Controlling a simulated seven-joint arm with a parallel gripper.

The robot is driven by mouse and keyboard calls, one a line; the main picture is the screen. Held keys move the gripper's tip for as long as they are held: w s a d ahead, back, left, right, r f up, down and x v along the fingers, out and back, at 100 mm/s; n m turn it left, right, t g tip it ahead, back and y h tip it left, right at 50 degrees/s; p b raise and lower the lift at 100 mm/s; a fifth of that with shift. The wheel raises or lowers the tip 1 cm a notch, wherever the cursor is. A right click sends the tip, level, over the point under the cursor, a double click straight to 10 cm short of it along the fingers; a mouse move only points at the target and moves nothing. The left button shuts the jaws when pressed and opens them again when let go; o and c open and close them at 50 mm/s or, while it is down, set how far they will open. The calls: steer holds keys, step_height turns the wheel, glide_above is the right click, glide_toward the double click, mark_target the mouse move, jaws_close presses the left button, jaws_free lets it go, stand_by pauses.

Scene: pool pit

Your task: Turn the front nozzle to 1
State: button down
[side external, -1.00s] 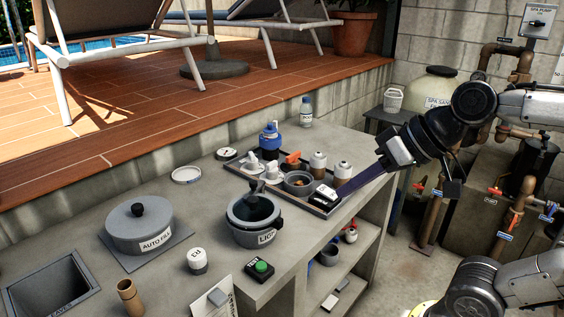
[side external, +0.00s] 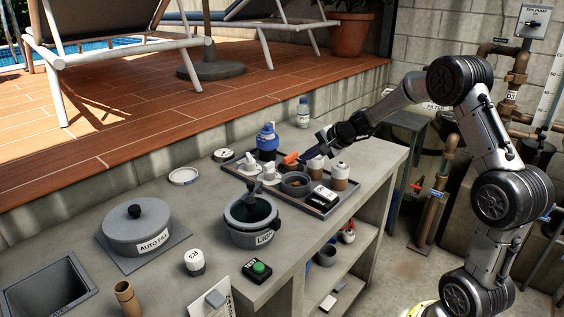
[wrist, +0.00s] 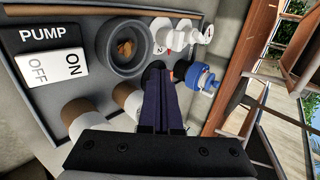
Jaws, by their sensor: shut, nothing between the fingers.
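Two white nozzles with fin-like tops, one at the tray's left (side external: 250,162) and one nearer the camera (side external: 270,170), stand on the dark tray (side external: 323,210). In the wrist view a white nozzle (wrist: 160,32) shows beyond the grey cup, with other white pieces beside it. I cannot tell which is the front nozzle, nor read its setting. My gripper (side external: 305,156) is shut and empty over the tray's back side, by the orange handle (side external: 290,158) and the brown-and-white bottles. In the wrist view its dark fingers (wrist: 163,80) are together, apart from the nozzles, and hide part of the tray.
A grey cup (side external: 295,183) and a PUMP ON/OFF switch (side external: 322,196) share the tray. A grey pot (side external: 252,222) stands in front. The bench at left is partly clear.

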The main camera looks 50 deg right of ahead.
mark_target(274, 165)
steer(key=x, duration=0.7)
steer(key=w, duration=0.3)
steer(key=shift+f, duration=0.25)
steer(key=shift+w, duration=0.8)
steer(key=shift+w+d+n+y, duration=0.1)
steer(key=shift+d+n+y, duration=0.1)
steer(key=shift+n+y, duration=0.4)
steer(key=shift+w+d+n+y, duration=0.15)
steer(key=shift+n+y, duration=0.35)
steer(key=shift+n, duration=0.2)
steer(key=shift+w+d+n+y, duration=0.1)
steer(key=shift+d+n+y, duration=0.1)
steer(key=shift+n+y, duration=0.15)
steer(key=shift+w+d+n+g+y, duration=0.25)
steer(key=shift+n+y, duration=0.2)
steer(key=shift+n, duration=0.25)
steer(key=shift+w+n+g+y, duration=0.15)
steer(key=shift+n+g+y, duration=0.25)
steer(key=shift+n, duration=0.25)
steer(key=shift+w+d, duration=0.1)
steer(key=shift+w, duration=0.05)
steer(key=shift+w+d, duration=0.25)
steer(key=shift+w, duration=0.55)
steer(key=shift+s+a, duration=0.1)
steer(key=shift+a, duration=0.05)
